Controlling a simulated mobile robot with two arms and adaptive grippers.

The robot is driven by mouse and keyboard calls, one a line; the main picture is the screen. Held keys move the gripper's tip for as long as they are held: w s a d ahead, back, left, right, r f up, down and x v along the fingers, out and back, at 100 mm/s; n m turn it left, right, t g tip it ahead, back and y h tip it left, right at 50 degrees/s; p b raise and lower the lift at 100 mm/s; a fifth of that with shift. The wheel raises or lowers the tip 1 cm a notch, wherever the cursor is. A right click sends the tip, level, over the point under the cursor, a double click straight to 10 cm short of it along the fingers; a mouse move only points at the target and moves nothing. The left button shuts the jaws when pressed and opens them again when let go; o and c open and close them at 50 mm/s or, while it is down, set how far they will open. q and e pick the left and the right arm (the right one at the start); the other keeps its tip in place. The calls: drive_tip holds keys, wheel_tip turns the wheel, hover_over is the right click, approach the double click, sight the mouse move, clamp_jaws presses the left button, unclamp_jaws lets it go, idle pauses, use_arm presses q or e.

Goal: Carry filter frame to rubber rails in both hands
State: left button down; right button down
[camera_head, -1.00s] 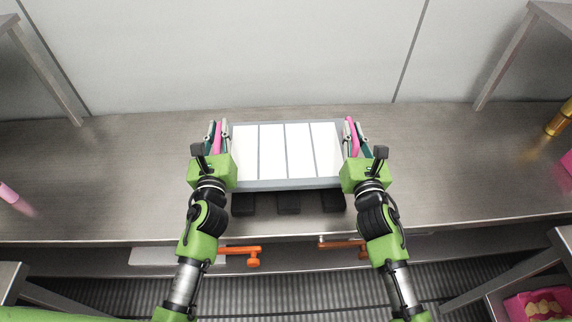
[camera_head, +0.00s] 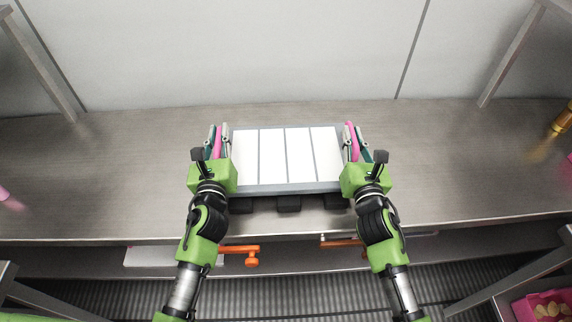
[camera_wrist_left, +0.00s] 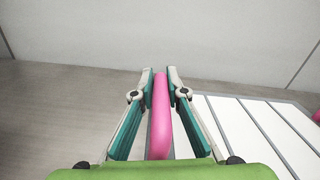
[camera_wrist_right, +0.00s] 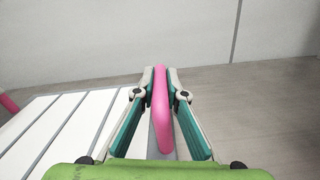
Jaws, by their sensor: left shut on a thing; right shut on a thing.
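The filter frame (camera_head: 286,188) is a grey-rimmed tray with white panels and a pink handle at each end. My left gripper (camera_head: 218,136) is shut on its left pink handle (camera_wrist_left: 161,115). My right gripper (camera_head: 351,136) is shut on its right pink handle (camera_wrist_right: 161,110). The frame looks level between the grippers, over the steel counter. The black rubber rails (camera_head: 289,204) show as several dark blocks below the frame's near edge; the rest of them is hidden under it. I cannot tell whether the frame touches them.
Orange handles (camera_head: 240,249) sit below the front edge. A golden cylinder (camera_head: 563,120) stands at the far right, and a pink item (camera_head: 4,194) lies at the far left.

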use_arm(q)
drive_tip(key=shift+d+f+b, duration=0.1)
drive_tip(key=shift+f+b, duration=0.3)
drive_tip(key=shift+f, duration=0.05)
use_arm(e)
drive_tip(key=shift+f, duration=0.55)
use_arm(q)
drive_tip(key=c, duration=2)
unclamp_jaws()
drive_tip(key=shift+r, duration=0.1)
use_arm(e)
drive_tip(key=c, duration=2)
unclamp_jaws()
drive_tip(key=shift+c, duration=0.2)
drive_tip(key=shift+r, duration=0.15)
use_arm(q)
drive_tip(key=s, duration=1.2)
drive_tip(key=shift+d, duration=0.4)
use_arm(e)
drive_tip(key=shift+s, duration=0.1)
drive_tip(key=s+d, duration=0.1)
drive_tip(key=s, duration=1.1)
